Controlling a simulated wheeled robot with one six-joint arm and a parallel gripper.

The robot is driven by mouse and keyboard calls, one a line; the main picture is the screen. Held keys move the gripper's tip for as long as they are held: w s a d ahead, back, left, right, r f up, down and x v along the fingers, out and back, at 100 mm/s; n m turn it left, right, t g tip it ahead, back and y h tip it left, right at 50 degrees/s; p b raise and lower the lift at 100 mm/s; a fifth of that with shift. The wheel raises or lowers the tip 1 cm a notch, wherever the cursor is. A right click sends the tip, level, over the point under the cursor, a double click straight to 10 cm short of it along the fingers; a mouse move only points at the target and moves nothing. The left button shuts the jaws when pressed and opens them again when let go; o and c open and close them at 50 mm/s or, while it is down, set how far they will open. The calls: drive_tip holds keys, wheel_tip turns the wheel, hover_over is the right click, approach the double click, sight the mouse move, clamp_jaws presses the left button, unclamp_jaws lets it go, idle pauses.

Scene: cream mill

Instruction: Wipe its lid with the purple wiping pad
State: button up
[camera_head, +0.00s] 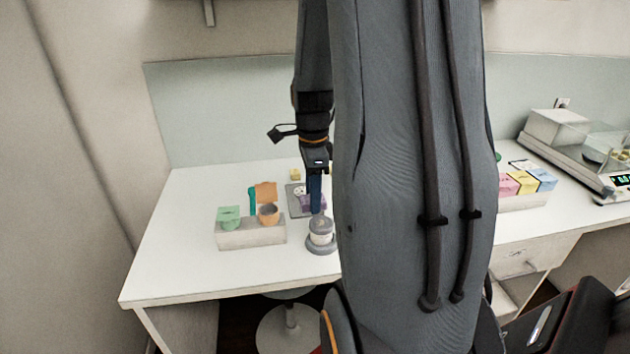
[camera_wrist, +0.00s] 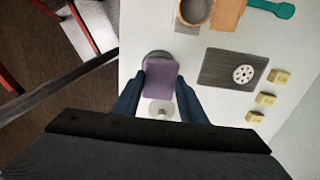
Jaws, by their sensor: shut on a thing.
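My gripper (camera_head: 316,208) points down over the mill, its blue fingers shut on the purple wiping pad. In the wrist view the purple wiping pad (camera_wrist: 161,78) sits between the fingertips of my gripper (camera_wrist: 160,90). The mill (camera_head: 321,237) is a grey and cream round body standing near the front of the white table. In the wrist view its dark round edge (camera_wrist: 155,54) shows beyond the pad, and a pale round part with a knob (camera_wrist: 161,110) shows nearer. The pad hides the area between. I cannot tell whether the pad touches the lid.
A dark tray (camera_wrist: 220,72) with a white holed disc lies behind, beside several yellow blocks (camera_wrist: 280,76). A balance (camera_head: 575,140) and coloured boxes stand right. The front-left table is clear.

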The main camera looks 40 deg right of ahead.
drive_tip(key=shift+r+p, duration=0.75)
drive_tip(key=shift+r, duration=0.45)
